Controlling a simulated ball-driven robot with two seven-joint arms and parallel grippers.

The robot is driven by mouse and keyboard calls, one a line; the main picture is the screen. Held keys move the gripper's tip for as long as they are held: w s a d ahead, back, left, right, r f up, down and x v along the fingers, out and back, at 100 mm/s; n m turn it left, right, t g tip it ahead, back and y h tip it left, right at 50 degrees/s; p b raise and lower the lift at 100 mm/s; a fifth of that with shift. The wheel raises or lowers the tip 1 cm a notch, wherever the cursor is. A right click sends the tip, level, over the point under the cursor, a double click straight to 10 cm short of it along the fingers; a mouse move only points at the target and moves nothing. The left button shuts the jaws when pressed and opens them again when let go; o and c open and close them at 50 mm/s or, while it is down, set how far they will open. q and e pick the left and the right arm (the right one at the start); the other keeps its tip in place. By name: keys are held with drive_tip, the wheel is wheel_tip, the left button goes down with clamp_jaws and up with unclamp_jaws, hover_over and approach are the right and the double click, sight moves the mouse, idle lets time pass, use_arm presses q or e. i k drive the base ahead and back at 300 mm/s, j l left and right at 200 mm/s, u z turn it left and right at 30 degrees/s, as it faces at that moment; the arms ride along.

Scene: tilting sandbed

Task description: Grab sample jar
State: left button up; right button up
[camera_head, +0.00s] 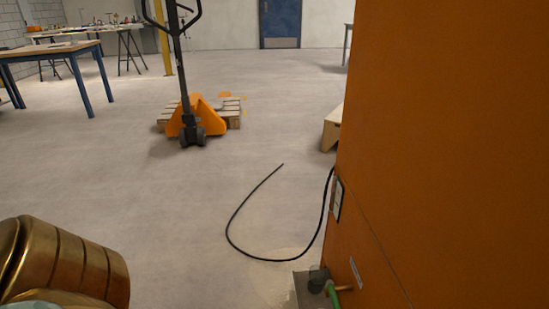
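I cannot make out a sample jar in the head view. Neither of my grippers shows; no fingers are in the picture. At the foot of the orange panel, a small dark greenish fitting (318,280) sits on a grey box (304,292), with a green hose (333,295) beside it. It is too small and cut off to tell more.
A tall orange panel (450,150) fills the right side. A black cable (229,220) loops on the floor. A pallet jack (190,118) stands farther back. Worktables (60,45) stand at the far left, a blue door (281,20) at the back.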

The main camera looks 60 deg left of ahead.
sight(317, 274)
drive_tip(key=u, duration=1.1)
drive_tip(key=i+j+z, duration=0.35)
drive_tip(key=j+z, duration=0.4)
drive_tip(key=i+z, duration=0.1)
drive_tip(key=z, duration=1.1)
drive_tip(key=i+j, duration=0.15)
drive_tip(key=j, duration=0.2)
drive_tip(key=i+j, duration=0.15)
drive_tip(key=j, duration=0.2)
drive_tip(key=i+j, duration=0.15)
drive_tip(key=j, duration=0.2)
